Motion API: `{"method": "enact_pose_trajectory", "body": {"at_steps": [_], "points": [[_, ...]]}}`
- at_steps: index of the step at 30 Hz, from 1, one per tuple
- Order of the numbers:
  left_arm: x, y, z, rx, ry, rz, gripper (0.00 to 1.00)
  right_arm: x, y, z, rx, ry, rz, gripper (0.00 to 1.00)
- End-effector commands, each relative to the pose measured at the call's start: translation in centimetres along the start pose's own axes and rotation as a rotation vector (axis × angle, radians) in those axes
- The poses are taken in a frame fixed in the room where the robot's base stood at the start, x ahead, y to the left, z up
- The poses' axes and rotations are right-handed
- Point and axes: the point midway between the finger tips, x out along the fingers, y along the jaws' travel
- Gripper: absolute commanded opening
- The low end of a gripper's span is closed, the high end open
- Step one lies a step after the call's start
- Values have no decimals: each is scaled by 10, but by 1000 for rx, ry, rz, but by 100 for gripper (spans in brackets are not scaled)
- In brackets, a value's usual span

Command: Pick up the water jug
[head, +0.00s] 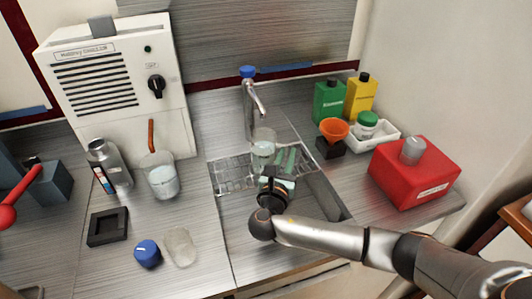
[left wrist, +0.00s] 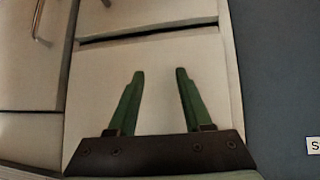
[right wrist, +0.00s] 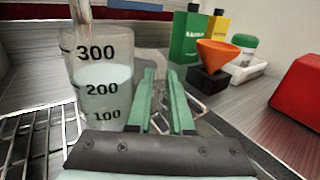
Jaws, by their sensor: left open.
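The water jug appears to be the clear graduated vessel (head: 263,150) under the tap, standing at the sink's wire rack. In the right wrist view the jug (right wrist: 100,88) shows marks 100, 200 and 300 and holds water. My right gripper (head: 286,158) is over the sink, just right of the jug. Its green fingers (right wrist: 162,75) are partly apart with nothing clearly held between them; the jug is left of both. My left gripper (left wrist: 160,74) is open and empty, facing pale cabinet fronts; it is not in the head view.
The tap (head: 251,105) rises close behind the jug. An orange funnel (head: 334,129), green and yellow bottles and a red box (head: 413,173) stand at right. Another water-filled beaker (head: 161,179) with a rod stands at left. The front left counter holds a blue cap (head: 147,253).

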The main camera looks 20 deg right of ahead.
Motion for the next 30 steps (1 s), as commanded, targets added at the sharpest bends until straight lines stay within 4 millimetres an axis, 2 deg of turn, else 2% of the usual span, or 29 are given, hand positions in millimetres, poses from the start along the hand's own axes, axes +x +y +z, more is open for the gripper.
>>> {"method": "enact_pose_trajectory", "body": {"at_steps": [3, 6, 13, 18, 30], "points": [[1, 0, 1, 0, -1, 0, 50, 16, 0, 0, -2, -2, -1, 19], [1, 0, 1, 1, -1, 0, 50, 22, 0, 0, -1, 0, 0, 19], [1, -1, 1, 2, -2, -1, 50, 22, 0, 0, 0, 1, 0, 18], [1, -1, 1, 2, -2, -1, 50, 22, 0, 0, -1, 1, 0, 0], [1, -1, 1, 2, -2, -1, 50, 22, 0, 0, -1, 1, 1, 0]]}}
